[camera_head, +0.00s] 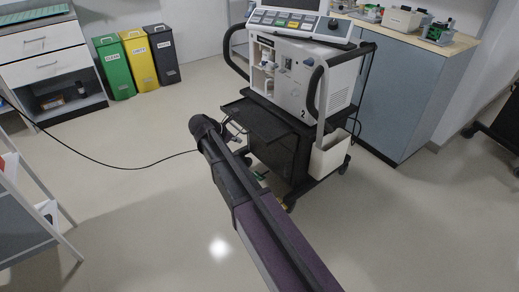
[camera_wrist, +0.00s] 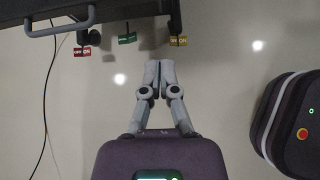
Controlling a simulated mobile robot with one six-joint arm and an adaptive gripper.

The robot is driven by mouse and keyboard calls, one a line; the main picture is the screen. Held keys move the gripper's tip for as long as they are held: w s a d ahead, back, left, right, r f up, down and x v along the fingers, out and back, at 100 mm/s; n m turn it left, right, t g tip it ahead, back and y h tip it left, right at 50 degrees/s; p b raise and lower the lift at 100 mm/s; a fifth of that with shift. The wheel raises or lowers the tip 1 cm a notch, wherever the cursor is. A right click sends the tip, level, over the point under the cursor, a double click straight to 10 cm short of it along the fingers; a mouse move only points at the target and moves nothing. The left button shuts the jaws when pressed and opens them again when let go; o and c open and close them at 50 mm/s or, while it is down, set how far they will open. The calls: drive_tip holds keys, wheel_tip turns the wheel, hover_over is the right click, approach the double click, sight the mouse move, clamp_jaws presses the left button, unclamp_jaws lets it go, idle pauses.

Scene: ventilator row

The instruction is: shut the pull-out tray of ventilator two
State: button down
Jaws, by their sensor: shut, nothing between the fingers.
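Ventilator two (camera_head: 305,75) is a white unit marked 2 on a dark wheeled cart. Its flat black pull-out tray (camera_head: 258,122) sticks out from the cart's front below the unit. My gripper (camera_wrist: 161,64) is shut and empty in the wrist view, pointing up the picture. A dark slab edge with a grey bar handle (camera_wrist: 60,27), apparently the tray, crosses the top left there, apart from my fingertips. In the head view my arm reaches up to the tray's left side; its wrist mostly hides the gripper.
Green, yellow and dark bins (camera_head: 138,62) stand behind left. A grey cabinet (camera_head: 395,90) stands right. A black cable (camera_head: 110,165) crosses the otherwise open floor at left.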

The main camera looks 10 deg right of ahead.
drive_tip(key=shift+w+a+f+n, duration=0.15)
drive_tip(key=shift+w+f+n, duration=0.1)
drive_tip(key=shift+w+n, duration=0.05)
drive_tip(key=shift+f, duration=0.1)
drive_tip(key=b, duration=0.7)
approach(263, 142)
drive_tip(key=s+f+x, duration=0.1)
drive_tip(key=x, duration=0.5)
drive_tip(key=shift+w+d+r, duration=0.25)
drive_tip(key=shift+w+d, duration=0.05)
drive_tip(key=shift+w, duration=0.1)
drive_tip(key=shift+w, duration=0.1)
